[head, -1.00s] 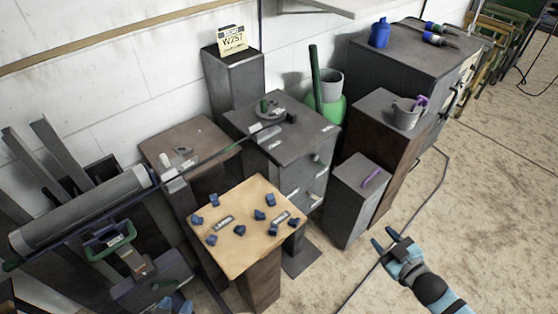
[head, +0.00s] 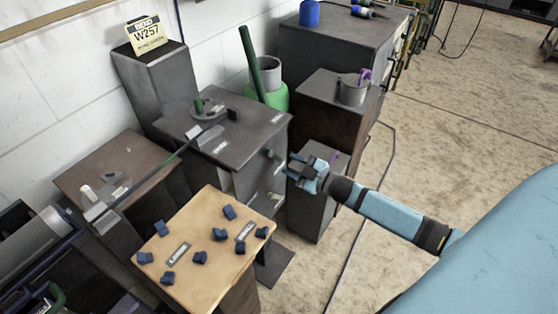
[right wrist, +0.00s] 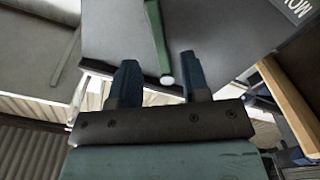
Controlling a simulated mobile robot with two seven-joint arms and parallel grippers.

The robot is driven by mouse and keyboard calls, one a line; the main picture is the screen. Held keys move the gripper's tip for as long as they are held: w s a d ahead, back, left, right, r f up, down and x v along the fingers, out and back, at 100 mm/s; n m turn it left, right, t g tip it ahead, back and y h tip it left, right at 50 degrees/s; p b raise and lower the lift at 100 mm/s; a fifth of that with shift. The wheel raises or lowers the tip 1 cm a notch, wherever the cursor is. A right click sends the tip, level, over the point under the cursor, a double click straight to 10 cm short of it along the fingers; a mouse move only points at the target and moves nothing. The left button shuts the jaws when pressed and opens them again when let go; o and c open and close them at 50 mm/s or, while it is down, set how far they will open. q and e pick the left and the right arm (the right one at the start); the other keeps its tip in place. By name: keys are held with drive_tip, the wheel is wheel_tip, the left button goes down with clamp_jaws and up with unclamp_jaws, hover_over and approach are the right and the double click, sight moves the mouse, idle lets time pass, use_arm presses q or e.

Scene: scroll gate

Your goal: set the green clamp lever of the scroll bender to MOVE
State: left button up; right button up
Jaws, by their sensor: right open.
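The scroll bender is a dark grey cabinet (head: 230,135) with a round fixture and a short green peg (head: 198,104) on top. The green clamp lever (right wrist: 157,38) shows in the right wrist view as a green bar with a pale round tip. Its tip appears between the two blue fingers, with gaps on both sides; contact is not visible. In the head view my right gripper (head: 293,169) is beside the cabinet's right-hand face; it also shows in the right wrist view (right wrist: 160,65), open and empty. A partly cut-off label (right wrist: 299,8) reads "MO".
A wooden-topped stand (head: 205,285) with several blue blocks is in front of the cabinet. A low grey pedestal (head: 310,215) stands right behind my right gripper. A green canister (head: 275,97) and long green pole (head: 253,65) stand behind. Floor at right is open.

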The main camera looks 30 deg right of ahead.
sight(277, 158)
drive_tip(key=shift+x, duration=2.4)
clamp_jaws()
